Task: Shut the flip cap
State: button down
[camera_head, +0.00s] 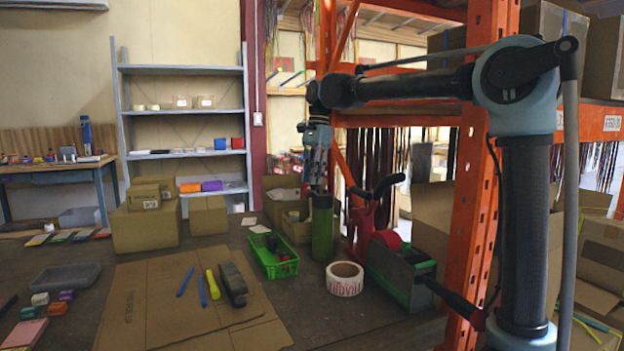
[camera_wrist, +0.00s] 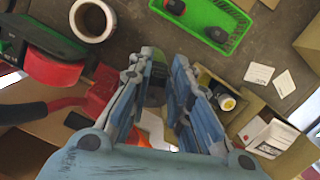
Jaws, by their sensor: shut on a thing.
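A tall green bottle (camera_head: 322,232) stands upright on the table, its dark top (camera_head: 321,200) directly below my gripper (camera_head: 319,188). My gripper points straight down and is shut on the bottle's top, with its fingers covering most of the cap. In the wrist view my gripper (camera_wrist: 160,82) has its two blue-grey fingers either side of the bottle's dark round top (camera_wrist: 154,94). Whether the flip cap is open or closed cannot be told.
A white tape roll (camera_head: 345,279) lies right of the bottle's foot. A green basket (camera_head: 269,264) stands at its left. A red and green tape dispenser (camera_head: 402,268) is at the right. Cardboard boxes stand behind. An orange rack post (camera_head: 472,200) rises at the right.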

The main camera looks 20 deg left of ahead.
aim_at(314, 186)
jog(key=w+g, duration=0.1)
jog(key=w+d+g+y, duration=0.1)
jog(key=shift+r+g+y, duration=0.2)
jog(key=shift+g+y, duration=0.1)
jog(key=shift+g, duration=0.1)
jog(key=shift+w+d+g+y, duration=0.35)
jog(key=shift+w+g+y, duration=0.3)
jog(key=shift+g, duration=0.45)
jog(key=shift+s, duration=0.1)
jog(key=c, duration=1.6)
grip_release()
notch_tip(314, 186, up, 10)
jog(key=shift+f, duration=0.1)
